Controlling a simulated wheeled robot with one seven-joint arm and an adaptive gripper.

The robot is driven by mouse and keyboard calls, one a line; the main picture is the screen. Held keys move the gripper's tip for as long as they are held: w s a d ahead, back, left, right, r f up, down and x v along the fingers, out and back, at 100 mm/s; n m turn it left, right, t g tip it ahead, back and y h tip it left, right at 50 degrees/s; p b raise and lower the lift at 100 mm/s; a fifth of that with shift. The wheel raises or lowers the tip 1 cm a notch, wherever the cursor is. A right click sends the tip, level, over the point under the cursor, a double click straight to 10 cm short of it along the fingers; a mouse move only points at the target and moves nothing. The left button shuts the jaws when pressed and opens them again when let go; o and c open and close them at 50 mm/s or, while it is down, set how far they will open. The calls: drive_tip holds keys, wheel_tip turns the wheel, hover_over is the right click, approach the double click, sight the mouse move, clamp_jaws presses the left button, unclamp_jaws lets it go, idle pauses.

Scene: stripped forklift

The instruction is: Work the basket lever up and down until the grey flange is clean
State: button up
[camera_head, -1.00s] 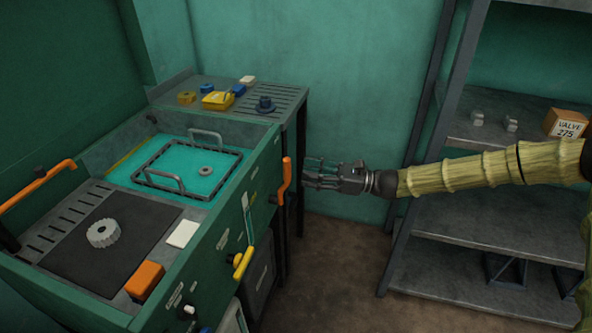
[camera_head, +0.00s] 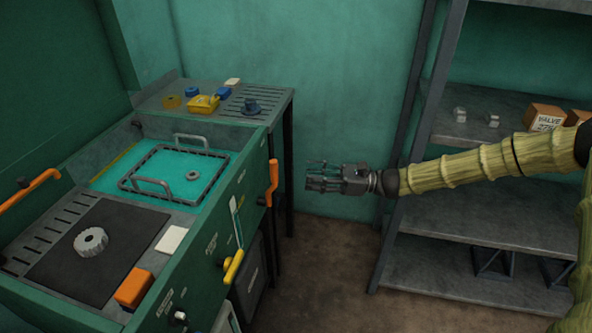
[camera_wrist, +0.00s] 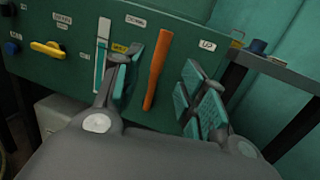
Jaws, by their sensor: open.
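The basket lever seems to be the orange upright handle (camera_head: 272,183) on the front right of the green washing cabinet (camera_head: 205,250). In the wrist view the orange handle (camera_wrist: 157,70) stands between my open fingers, beyond their tips. My gripper (camera_head: 318,178) is open and empty, to the right of the handle and apart from it in the head view; it also shows in the wrist view (camera_wrist: 165,85). The grey flange (camera_head: 193,175) lies in the wire basket (camera_head: 152,182), at the teal liquid in the tank. I cannot tell how clean it is.
A grey toothed gear (camera_head: 91,241) lies on a dark mat, near an orange block (camera_head: 134,288) and a white pad (camera_head: 171,239). A yellow handle (camera_head: 233,267) juts from the cabinet front. A metal shelf (camera_head: 450,220) stands at right. Floor between is clear.

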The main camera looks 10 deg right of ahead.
sight(274, 169)
drive_tip(key=shift+h, duration=0.6)
drive_tip(key=a+p, duration=0.1)
drive_tip(key=a, duration=0.2)
drive_tip(key=w+a+r+p, duration=0.1)
drive_tip(key=a, duration=0.3)
drive_tip(key=w+a+p, duration=0.1)
drive_tip(key=a, duration=0.3)
drive_tip(key=shift+a+r+p, duration=0.15)
drive_tip(key=shift+r+p, duration=0.2)
drive_tip(key=shift+r, duration=0.05)
clamp_jaws()
